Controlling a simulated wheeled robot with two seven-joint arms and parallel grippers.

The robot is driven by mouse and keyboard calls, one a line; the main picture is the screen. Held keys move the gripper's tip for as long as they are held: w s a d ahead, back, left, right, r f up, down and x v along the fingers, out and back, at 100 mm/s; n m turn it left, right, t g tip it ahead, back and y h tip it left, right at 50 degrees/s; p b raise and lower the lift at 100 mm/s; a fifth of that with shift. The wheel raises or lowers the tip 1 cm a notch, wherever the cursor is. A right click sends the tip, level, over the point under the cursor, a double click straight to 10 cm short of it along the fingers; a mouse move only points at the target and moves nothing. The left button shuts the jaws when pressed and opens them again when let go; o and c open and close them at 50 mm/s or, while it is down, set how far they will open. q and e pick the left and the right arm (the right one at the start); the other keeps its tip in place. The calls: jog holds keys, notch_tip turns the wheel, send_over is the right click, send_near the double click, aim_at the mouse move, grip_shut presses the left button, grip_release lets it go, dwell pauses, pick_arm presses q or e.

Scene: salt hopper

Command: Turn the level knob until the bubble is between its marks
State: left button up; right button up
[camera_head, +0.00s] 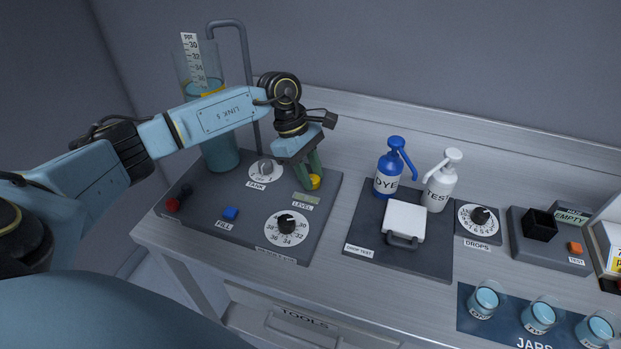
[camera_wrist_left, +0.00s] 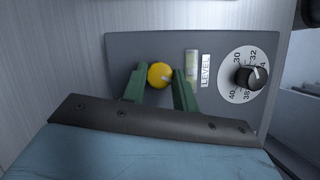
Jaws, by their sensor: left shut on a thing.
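The level knob (camera_head: 314,182) is yellow and sits on the dark grey panel behind the LEVEL label. The pale level vial (camera_head: 306,198) lies beside the knob; in the left wrist view the vial (camera_wrist_left: 192,64) is partly covered by a finger. The bubble and its marks are too small to tell. My right gripper is not in view.
A TANK knob (camera_head: 265,168), a numbered dial (camera_head: 287,223), a blue FILL button (camera_head: 230,214) and a red knob (camera_head: 173,204) share the panel. A tall glass cylinder (camera_head: 221,150) stands behind. Bottles, a white-lidded box (camera_head: 404,220) and jars stand right.

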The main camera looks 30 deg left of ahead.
pick_arm(q)
jog(key=o, duration=1)
jog(key=shift+c, duration=0.2)
jog(key=shift+r, duration=0.1)
jog(key=v, duration=1.3)
jog(key=shift+r, duration=0.1)
